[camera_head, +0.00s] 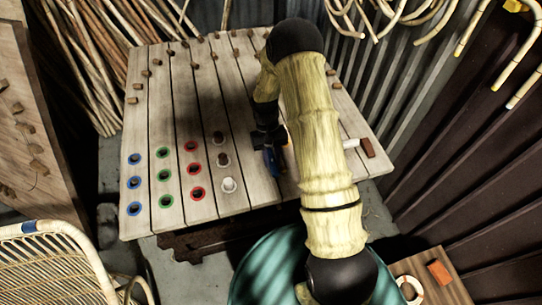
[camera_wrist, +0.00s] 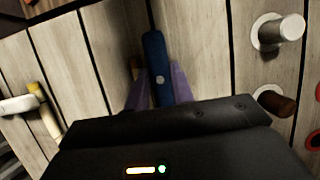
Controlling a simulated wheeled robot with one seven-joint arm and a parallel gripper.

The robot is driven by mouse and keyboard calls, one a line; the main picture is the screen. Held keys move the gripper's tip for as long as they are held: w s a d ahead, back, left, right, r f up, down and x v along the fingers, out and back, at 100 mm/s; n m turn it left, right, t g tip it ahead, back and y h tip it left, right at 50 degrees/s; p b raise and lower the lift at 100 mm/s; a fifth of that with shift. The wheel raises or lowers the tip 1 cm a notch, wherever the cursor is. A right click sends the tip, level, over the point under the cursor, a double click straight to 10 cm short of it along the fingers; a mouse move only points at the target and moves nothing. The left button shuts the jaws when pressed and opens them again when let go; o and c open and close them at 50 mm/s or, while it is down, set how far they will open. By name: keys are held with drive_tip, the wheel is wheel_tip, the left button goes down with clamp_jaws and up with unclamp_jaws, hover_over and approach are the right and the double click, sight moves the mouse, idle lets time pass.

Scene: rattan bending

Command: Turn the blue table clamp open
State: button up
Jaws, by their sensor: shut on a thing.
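The blue table clamp (camera_wrist: 154,55) is a narrow blue bar with a pale round pivot on the slatted wooden table. In the wrist view my gripper (camera_wrist: 160,88) has one purplish finger on each side of the bar and is shut on it. In the head view my gripper (camera_head: 269,146) reaches down onto the table right of the pegs, with the blue clamp (camera_head: 272,162) partly showing below it. My arm and gripper body hide the near end of the clamp.
The slatted table (camera_head: 187,113) has blue, green, red and white ringed holes. A white-ringed peg (camera_wrist: 278,32) stands right of my gripper in the wrist view. A mallet-like tool (camera_head: 362,147) lies at the right table edge. Small brown blocks line the far edges.

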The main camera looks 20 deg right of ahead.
drive_tip(key=shift+w+r, duration=0.15)
drive_tip(key=shift+w, duration=0.1)
drive_tip(key=o, duration=0.9)
drive_tip(key=shift+o, duration=0.4)
drive_tip(key=shift+s, duration=0.1)
drive_tip(key=b+v, duration=0.2)
drive_tip(key=v, duration=1.5)
drive_tip(key=shift+r, duration=0.15)
